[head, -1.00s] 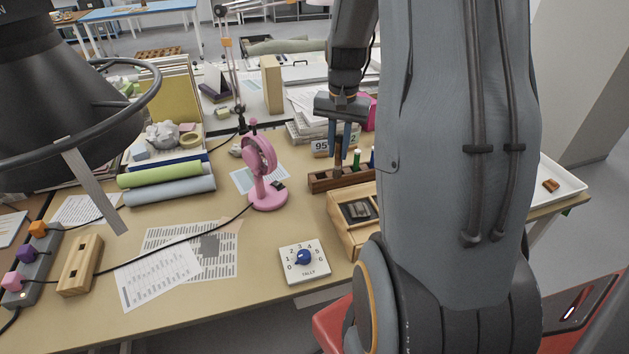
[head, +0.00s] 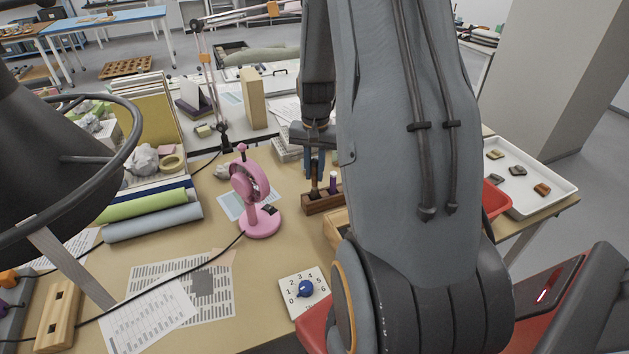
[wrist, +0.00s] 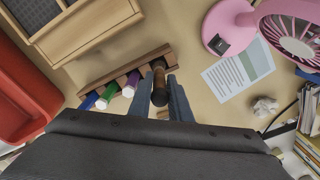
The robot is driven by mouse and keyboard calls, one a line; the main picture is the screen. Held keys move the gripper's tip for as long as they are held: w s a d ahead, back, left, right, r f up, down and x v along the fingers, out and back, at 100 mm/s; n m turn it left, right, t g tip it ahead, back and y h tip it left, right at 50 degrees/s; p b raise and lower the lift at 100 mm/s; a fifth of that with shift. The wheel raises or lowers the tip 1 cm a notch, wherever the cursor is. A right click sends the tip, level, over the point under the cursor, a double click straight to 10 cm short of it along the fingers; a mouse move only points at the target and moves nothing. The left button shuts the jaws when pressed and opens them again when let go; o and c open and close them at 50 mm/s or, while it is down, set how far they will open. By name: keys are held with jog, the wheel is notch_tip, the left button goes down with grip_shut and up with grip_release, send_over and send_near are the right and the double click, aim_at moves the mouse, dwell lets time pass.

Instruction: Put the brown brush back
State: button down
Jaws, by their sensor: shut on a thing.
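My gripper (head: 315,166) is shut on the brown brush (head: 314,186), which stands upright between the two blue-grey fingers. In the wrist view, my gripper (wrist: 165,98) holds the brush (wrist: 159,84) at one end of the brown wooden rack (wrist: 128,74). The brush's lower end meets the rack there; I cannot tell how deep it sits in a slot. Purple, green and blue markers (wrist: 107,94) stand in the rack beside it. In the head view my arm hides part of the rack (head: 318,205).
A pink fan (head: 259,220) stands left of the rack. A wooden box (wrist: 85,25) and a red bin (wrist: 22,95) lie on the rack's other side. A white tally block (head: 303,291) is near the table's front edge. A white tray (head: 540,182) holding sherds is at the right.

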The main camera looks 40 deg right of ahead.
aim_at(315, 188)
jog(key=shift+f+p, duration=0.45)
jog(key=shift+f, duration=1.5)
jog(key=shift+f, duration=0.2)
jog(key=c, duration=1.6)
grip_release()
jog(key=shift+c, duration=0.2)
notch_tip(315, 188, up, 12)
jog(key=b, duration=0.3)
jog(key=shift+s+r, duration=0.15)
jog(key=shift+r, duration=0.05)
jog(key=shift+s, duration=0.1)
